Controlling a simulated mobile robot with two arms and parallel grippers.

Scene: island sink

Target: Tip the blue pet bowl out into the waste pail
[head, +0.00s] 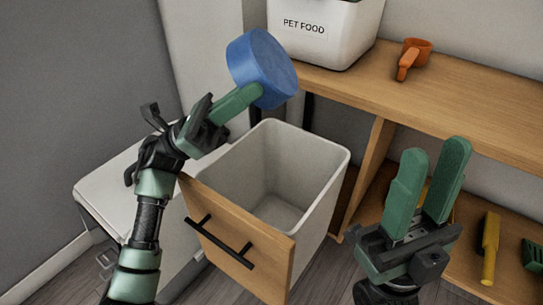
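The blue pet bowl (263,66) is held up in the head view, above the far left part of the waste pail. It is steeply tilted. Its inside does not show, so I cannot tell what is in it. My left gripper (254,93) is shut on the bowl's edge; one green finger shows and the other is hidden. The waste pail (330,178) is pale grey, open at the top, and its visible inside looks empty. It sits behind a wooden drawer front (237,240) that is pulled out. My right gripper (434,152) is open and empty, right of the pail.
A white pet food bin (335,35) and an orange scoop (416,52) stand on the wooden counter (440,100) behind. A yellow-handled tool (490,248) and a green item (533,255) lie on the lower shelf. A white cabinet top (110,190) is at left.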

